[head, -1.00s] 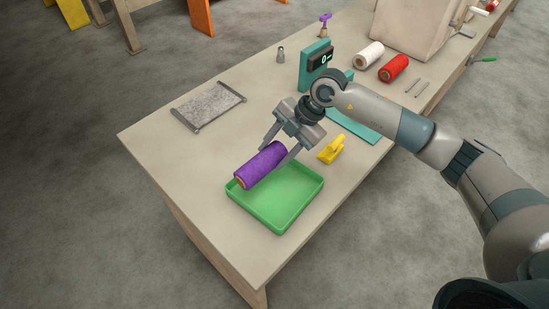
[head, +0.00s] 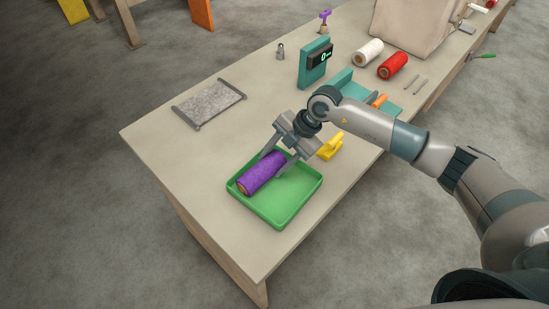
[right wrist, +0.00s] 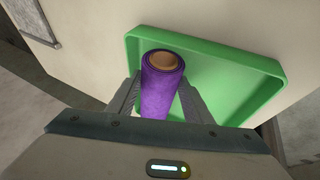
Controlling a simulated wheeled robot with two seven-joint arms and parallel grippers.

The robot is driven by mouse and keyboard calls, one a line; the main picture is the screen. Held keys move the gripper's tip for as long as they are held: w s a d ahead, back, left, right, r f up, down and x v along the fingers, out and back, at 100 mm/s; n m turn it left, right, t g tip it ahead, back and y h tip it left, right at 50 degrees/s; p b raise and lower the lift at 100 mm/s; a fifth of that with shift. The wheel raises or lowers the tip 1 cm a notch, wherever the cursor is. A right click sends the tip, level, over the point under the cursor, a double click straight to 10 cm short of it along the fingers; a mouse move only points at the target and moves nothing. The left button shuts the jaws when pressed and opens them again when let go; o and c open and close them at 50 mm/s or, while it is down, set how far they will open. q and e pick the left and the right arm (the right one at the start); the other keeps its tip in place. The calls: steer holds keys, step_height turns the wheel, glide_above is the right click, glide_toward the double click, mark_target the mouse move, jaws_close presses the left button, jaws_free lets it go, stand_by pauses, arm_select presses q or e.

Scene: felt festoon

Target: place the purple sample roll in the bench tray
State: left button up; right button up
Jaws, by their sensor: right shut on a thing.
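The purple sample roll (head: 262,173) lies tilted within the left part of the green bench tray (head: 293,208). Whether it touches the tray floor I cannot tell. My right gripper (head: 273,164) is shut on the roll, with one finger on each side. In the right wrist view the roll (right wrist: 162,98) sits between the fingers, its tan core end facing up the picture, with the green tray (right wrist: 228,75) behind it. My left gripper is not in view.
A yellow clamp-like thing (head: 330,147) stands close to the tray's far right. A grey felt panel (head: 209,103) lies to the left. The bench left of the tray is clear.

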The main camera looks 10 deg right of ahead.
steer(key=o, duration=1)
steer(key=b+v, duration=0.4)
steer(key=v, duration=0.8)
steer(key=shift+a, duration=0.1)
